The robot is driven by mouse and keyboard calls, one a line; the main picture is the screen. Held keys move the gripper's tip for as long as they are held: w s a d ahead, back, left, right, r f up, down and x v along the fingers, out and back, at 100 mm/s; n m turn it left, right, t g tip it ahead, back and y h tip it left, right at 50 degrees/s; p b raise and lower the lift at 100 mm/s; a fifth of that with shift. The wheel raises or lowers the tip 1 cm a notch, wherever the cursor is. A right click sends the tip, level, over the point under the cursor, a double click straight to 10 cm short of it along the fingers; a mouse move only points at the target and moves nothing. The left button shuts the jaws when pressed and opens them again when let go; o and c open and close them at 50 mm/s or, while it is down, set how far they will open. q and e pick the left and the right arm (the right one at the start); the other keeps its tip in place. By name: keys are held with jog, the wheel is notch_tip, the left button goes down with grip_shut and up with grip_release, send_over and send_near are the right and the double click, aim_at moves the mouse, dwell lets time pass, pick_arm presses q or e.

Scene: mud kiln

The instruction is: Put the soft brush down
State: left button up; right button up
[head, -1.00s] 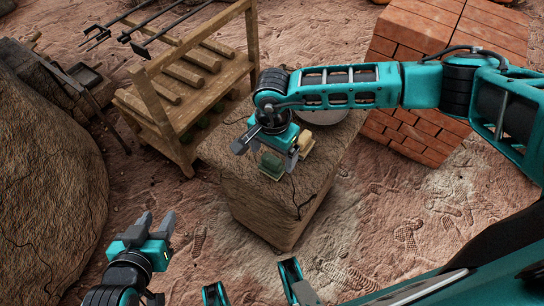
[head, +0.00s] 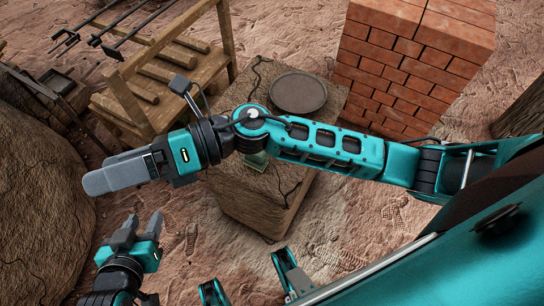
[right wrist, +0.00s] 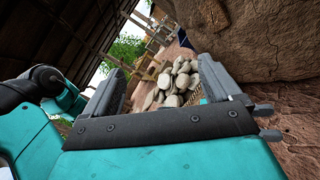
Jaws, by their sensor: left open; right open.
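I cannot make out a soft brush in either view now. My right gripper (head: 92,182) reaches across the mud block (head: 262,213) to its left side, in the air. In the right wrist view its two fingers (right wrist: 163,72) stand apart with nothing between them. My left gripper (head: 141,228) is at the lower left, fingers apart and empty, above the sandy ground. A small greenish thing (head: 257,160) on the block shows just below my right arm, which hides part of the block top.
A dark round plate (head: 298,92) lies on the far part of the block. A wooden rack (head: 150,85) stands behind left, a brick stack (head: 410,65) behind right, and a big boulder (head: 40,190) at left. The right wrist view shows a heap of pale stones (right wrist: 175,82).

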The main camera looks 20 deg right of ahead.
jog(key=w+d+f+m+t+h, duration=0.4)
jog(key=d+m+t, duration=0.35)
jog(key=m, duration=0.75)
jog(key=w+d+f+m+t+h, duration=0.2)
jog(key=w+d+m+t+h, duration=0.55)
jog(key=m, duration=0.75)
jog(key=s+d+f+m+g+h, duration=0.2)
jog(key=s+d+f+m, duration=0.3)
jog(key=s+f+m, duration=0.15)
jog(key=s+d+f+m+g+h, duration=0.2)
jog(key=s+d+f+m+h, duration=0.1)
jog(key=s+d+f+m, duration=0.4)
pick_arm(q)
jog(key=shift+y, duration=0.5)
jog(key=a+r+p, duration=0.1)
jog(key=p, duration=0.1)
jog(key=s+a+r+p, duration=0.1)
jog(key=r+p, duration=0.1)
jog(key=p, duration=0.1)
jog(key=r+p, duration=0.1)
jog(key=p, duration=0.2)
jog(key=shift+s+a+r, duration=0.15)
jog(key=shift+s+a, duration=0.1)
jog(key=shift+a, duration=0.15)
pick_arm(e)
jog(key=r, duration=0.2)
jog(key=w+r+n, duration=0.1)
jog(key=shift+d+r+h, duration=0.1)
jog(key=shift+d+h, duration=0.15)
jog(key=shift+h, duration=0.1)
